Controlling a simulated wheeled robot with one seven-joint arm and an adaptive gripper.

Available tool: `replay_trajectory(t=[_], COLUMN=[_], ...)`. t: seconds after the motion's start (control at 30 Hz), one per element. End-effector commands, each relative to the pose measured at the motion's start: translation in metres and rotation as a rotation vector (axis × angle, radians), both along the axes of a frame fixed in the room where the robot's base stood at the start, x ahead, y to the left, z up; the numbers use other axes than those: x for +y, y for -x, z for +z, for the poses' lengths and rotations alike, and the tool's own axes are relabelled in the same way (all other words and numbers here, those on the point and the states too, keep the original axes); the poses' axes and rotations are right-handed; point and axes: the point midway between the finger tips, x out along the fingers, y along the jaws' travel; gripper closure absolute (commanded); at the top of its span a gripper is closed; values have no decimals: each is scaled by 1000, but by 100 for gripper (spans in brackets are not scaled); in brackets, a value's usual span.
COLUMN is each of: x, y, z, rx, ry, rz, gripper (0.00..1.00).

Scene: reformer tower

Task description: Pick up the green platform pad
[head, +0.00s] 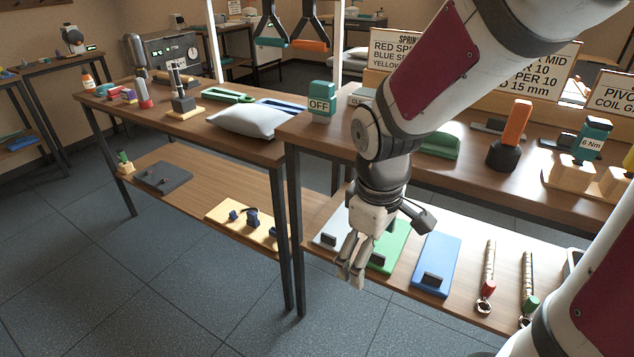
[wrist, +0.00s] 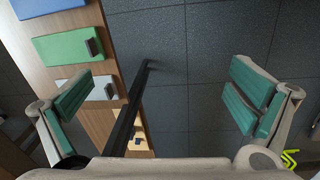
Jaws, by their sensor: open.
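The green platform pad (head: 391,246) lies on the lower shelf, between a pale grey pad on its left and a blue pad on its right. It has a small dark block near its front end. In the head view my gripper (head: 352,274) hangs in front of the shelf and hides part of the green pad's left side. In the wrist view the green pad (wrist: 68,47) is at the upper left, beyond my left finger and apart from it. My gripper (wrist: 160,110) is open and empty there, with floor and a dark table leg between its fingers.
The blue pad (head: 437,262) and pale grey pad (head: 332,230) flank the green one. Two springs (head: 488,270) lie farther right. The upper tabletop (head: 465,180) overhangs the shelf, and a dark table leg (head: 294,235) stands to the left. Floor in front is clear.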

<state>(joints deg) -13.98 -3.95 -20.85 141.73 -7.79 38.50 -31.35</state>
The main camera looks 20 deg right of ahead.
Motion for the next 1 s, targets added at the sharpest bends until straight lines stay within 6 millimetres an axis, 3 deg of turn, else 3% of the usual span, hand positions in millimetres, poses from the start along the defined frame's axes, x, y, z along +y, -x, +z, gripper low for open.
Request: replay_trajectory(t=[0.03, 0.2, 0.5, 0.8, 1.0], x=[-6, -32, -86, -132, -145], y=[-10, -44, -90, -132, -155], z=[-17, -65, -136, -176, -186], rx=[14, 20, 67, 163, 229], ry=[30, 143, 395, 672, 805], rz=[50, 236, 639, 1142, 1427], gripper=[0, 0, 0, 0, 0])
